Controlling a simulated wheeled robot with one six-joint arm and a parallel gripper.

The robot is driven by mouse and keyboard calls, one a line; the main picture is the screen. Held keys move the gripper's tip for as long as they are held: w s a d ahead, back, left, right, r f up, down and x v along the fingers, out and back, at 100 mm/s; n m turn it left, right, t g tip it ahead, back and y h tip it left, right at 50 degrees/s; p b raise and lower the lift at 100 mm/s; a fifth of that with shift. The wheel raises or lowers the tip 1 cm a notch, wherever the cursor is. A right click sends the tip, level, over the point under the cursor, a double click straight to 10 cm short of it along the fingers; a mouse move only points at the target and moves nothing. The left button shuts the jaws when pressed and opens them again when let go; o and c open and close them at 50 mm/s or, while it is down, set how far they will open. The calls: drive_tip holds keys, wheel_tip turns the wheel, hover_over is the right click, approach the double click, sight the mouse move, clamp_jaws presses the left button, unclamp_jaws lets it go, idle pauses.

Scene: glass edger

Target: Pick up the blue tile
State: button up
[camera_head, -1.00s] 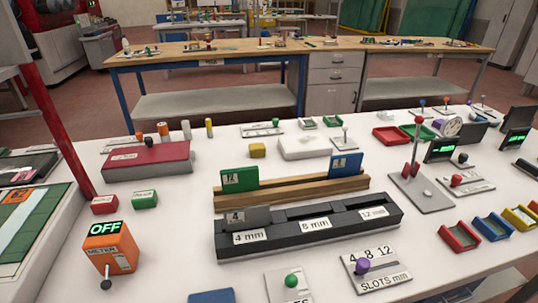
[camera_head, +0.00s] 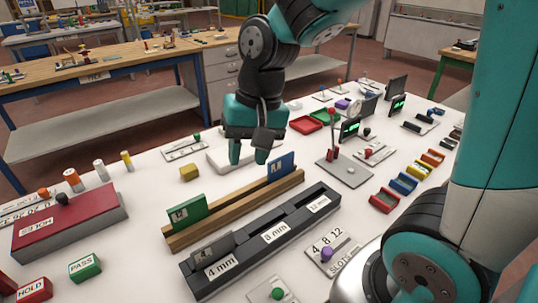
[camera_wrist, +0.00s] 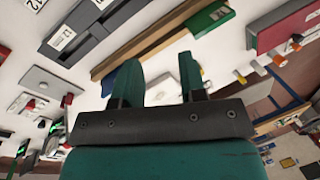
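The blue tile (camera_head: 281,166) stands upright in the wooden rack (camera_head: 236,208), near its right end. A green tile (camera_head: 187,212) stands upright nearer the rack's left end. My gripper (camera_head: 248,158) points down with its fingers apart and nothing between them. In the head view it is just left of the blue tile and seems to be behind the rack. In the wrist view, my gripper (camera_wrist: 160,75) is open, and the blue tile (camera_wrist: 107,78) shows beside one finger, partly hidden by it.
A black slot block (camera_head: 262,240) with a grey tile (camera_head: 212,248) in its 4 mm slot lies in front of the rack. A lever stand (camera_head: 342,170) is to the right.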

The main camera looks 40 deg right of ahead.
drive_tip(key=w+d+r+m+h+p, duration=0.1)
drive_tip(key=w+d+r+m+p, duration=0.1)
drive_tip(key=w+d+m+p, duration=0.4)
drive_tip(key=m+h, duration=0.1)
drive_tip(key=m, duration=0.7)
hover_over(281, 167)
wheel_tip(281, 167, down, 2)
drive_tip(key=shift+g, duration=0.4)
drive_tip(key=f, duration=0.3)
drive_tip(key=f+p, duration=0.1)
drive_tip(key=f, duration=0.3)
drive_tip(key=f+p, duration=0.1)
drive_tip(key=f, duration=0.3)
drive_tip(key=shift+w+a+f, duration=0.1)
drive_tip(key=shift+w+f, duration=0.1)
drive_tip(key=shift+w, duration=0.15)
drive_tip(key=shift+s+d+f+p, duration=0.15)
drive_tip(key=shift+f+p, duration=0.45)
drive_tip(key=shift+f, duration=0.9)
drive_tip(key=shift+d+f+p, duration=0.15)
drive_tip(key=shift+f+p, duration=0.4)
drive_tip(key=shift+f, duration=0.95)
clamp_jaws()
